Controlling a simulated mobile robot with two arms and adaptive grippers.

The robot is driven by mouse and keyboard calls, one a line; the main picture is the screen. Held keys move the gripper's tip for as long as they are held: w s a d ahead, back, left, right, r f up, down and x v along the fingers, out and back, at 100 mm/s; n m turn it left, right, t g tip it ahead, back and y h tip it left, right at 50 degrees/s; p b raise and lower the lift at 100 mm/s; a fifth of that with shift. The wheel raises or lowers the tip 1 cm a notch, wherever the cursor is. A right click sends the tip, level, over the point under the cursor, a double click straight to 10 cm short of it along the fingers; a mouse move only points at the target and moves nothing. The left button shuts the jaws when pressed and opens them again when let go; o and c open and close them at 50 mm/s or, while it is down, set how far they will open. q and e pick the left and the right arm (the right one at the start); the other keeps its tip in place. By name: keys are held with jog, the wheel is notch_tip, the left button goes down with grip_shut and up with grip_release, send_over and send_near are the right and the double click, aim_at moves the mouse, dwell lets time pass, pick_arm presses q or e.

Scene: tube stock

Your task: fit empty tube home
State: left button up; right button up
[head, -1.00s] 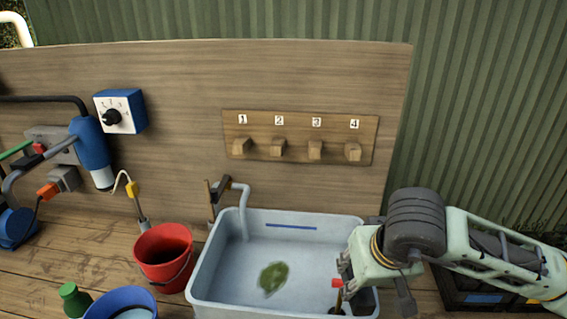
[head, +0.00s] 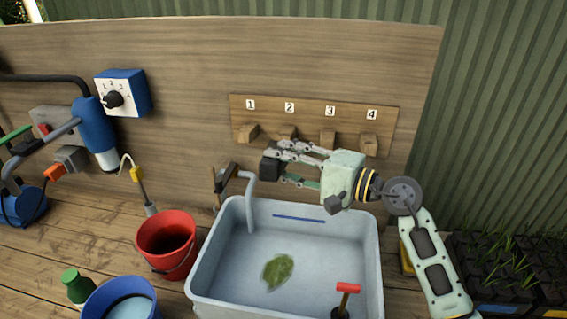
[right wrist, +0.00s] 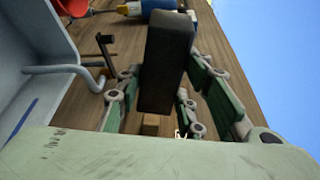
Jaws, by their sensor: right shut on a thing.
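A small black tube (head: 271,167) is between the fingers of my right gripper (head: 285,168), in front of the board and above the back edge of the tub. In the right wrist view the same dark tube (right wrist: 165,60) stands out large between the green finger links, and my right gripper (right wrist: 165,95) is shut on it. I cannot see into the tube. A tray of black tubes with green seedlings (head: 510,262) stands at the right, partly cut off by the frame. My left gripper is not in view.
The grey tub (head: 215,250) holds a leaf and a red-handled tool (head: 347,288). A bent pipe (head: 249,205) enters at its back left. A red bucket (head: 167,240) and a blue bucket (head: 95,300) stand left.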

aim_at(287, 164)
jog(key=shift+w+d+f, duration=0.1)
jog(key=shift+w, duration=0.6)
jog(key=shift+w+d+f+b, duration=0.1)
jog(key=shift+w+f+b, duration=0.1)
jog(key=shift+w, duration=0.3)
jog(key=shift+w+d+f+b, duration=0.1)
jog(key=shift+w+b, duration=0.1)
jog(key=shift+w, duration=0.3)
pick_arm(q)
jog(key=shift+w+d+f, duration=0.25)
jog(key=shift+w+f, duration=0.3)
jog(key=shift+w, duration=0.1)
pick_arm(e)
jog(key=shift+w, duration=0.45)
jog(key=shift+d, duration=0.1)
pick_arm(q)
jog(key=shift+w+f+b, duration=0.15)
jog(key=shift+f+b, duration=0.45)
jog(key=shift+b, duration=0.15)
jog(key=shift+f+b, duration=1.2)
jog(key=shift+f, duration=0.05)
